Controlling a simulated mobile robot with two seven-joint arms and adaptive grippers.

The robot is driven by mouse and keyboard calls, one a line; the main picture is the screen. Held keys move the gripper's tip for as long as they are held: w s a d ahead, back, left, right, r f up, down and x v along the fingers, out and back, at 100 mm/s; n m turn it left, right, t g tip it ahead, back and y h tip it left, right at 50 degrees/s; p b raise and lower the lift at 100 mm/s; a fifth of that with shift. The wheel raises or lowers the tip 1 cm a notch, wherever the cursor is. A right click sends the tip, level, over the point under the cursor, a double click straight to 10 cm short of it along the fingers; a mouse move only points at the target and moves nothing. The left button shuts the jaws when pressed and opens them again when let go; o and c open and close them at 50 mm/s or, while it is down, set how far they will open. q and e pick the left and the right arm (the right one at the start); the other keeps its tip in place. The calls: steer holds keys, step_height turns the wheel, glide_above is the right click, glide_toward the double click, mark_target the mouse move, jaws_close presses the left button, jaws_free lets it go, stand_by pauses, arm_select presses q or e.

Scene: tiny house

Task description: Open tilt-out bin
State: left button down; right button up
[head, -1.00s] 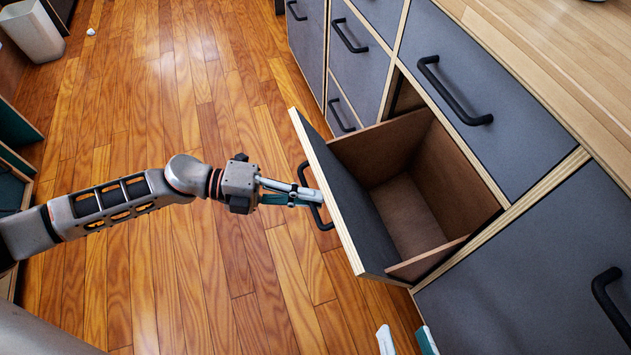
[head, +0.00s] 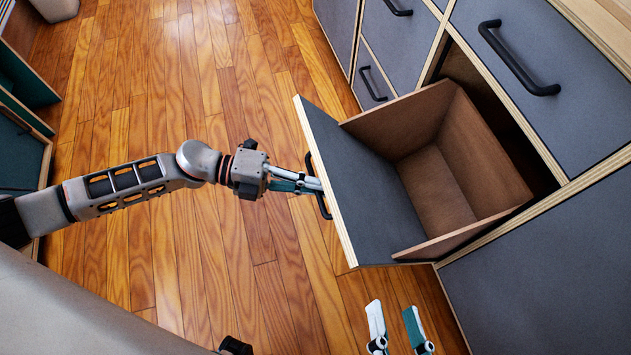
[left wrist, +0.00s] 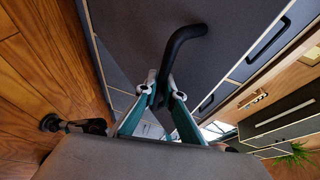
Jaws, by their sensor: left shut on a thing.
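The tilt-out bin (head: 362,190) has a dark grey front panel with pale wood edges and an open brown box (head: 440,185) behind it. It is tilted out from the cabinet, and the box is empty. My left gripper (head: 318,186) is shut on the bin's black handle (head: 322,206) at the panel's outer face. In the left wrist view the fingers close around the handle (left wrist: 183,38), with its curved end showing beyond them. My right gripper (head: 395,325) is at the lower edge of the head view, fingers apart, empty, below the bin.
Grey drawers with black handles flank the bin, including one above it (head: 520,75). A wooden counter runs along the top right. The wooden floor (head: 175,250) is clear to the left. A pale bin (head: 57,8) stands at the far upper left.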

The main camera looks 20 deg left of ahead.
arm_select(q)
steer(key=c, duration=2.2)
jaws_free()
steer(key=shift+o, duration=0.2)
steer(key=v, duration=1.2)
